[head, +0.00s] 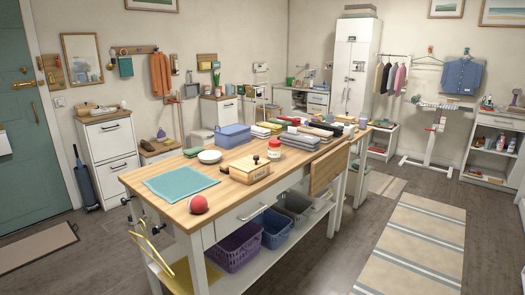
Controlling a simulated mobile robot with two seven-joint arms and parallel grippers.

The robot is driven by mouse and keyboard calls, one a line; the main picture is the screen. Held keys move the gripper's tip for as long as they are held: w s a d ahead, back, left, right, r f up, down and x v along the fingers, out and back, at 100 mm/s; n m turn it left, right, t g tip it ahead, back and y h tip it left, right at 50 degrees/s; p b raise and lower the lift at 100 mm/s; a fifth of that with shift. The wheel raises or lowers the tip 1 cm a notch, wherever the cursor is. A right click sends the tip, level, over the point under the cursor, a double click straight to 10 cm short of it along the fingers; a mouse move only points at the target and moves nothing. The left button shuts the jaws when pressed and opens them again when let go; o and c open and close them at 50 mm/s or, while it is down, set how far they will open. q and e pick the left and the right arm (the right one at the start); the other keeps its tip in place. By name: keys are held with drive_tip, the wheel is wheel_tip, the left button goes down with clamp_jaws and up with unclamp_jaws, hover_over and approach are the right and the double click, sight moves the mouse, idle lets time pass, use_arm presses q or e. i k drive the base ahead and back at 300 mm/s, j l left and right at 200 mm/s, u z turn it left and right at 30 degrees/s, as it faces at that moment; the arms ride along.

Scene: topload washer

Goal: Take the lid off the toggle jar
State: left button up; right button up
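A small jar (274,150) with a red top and a red-and-white body stands upright on the wooden worktable (215,180), behind a wooden box. It is too small to tell whether it has a toggle clasp, so I cannot be sure it is the toggle jar. Its lid appears to be on. Neither of my grippers shows in the head view.
On the worktable are a wooden box (250,170) with a dark knob, a red ball (198,204), a white bowl (209,156), a teal mat (180,181), a blue bin (233,136) and folded cloths (300,140). Open floor and a striped rug (415,245) lie to the right.

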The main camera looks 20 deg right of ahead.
sight(274, 154)
drive_tip(key=i+l+u, duration=0.1)
drive_tip(key=l, duration=0.25)
drive_tip(key=i+l, duration=0.2)
drive_tip(key=l, duration=0.15)
drive_tip(key=i+l+u, duration=0.15)
drive_tip(key=l, duration=0.2)
drive_tip(key=i+l, duration=0.15)
drive_tip(key=l, duration=0.2)
drive_tip(key=i+l, duration=0.1)
drive_tip(key=l, duration=0.25)
drive_tip(key=i+l, duration=0.15)
drive_tip(key=l, duration=0.2)
drive_tip(key=i+l, duration=0.1)
drive_tip(key=l, duration=0.25)
drive_tip(key=i+l+u, duration=0.1)
drive_tip(key=l, duration=0.25)
drive_tip(key=i+l, duration=0.15)
drive_tip(key=l, duration=0.2)
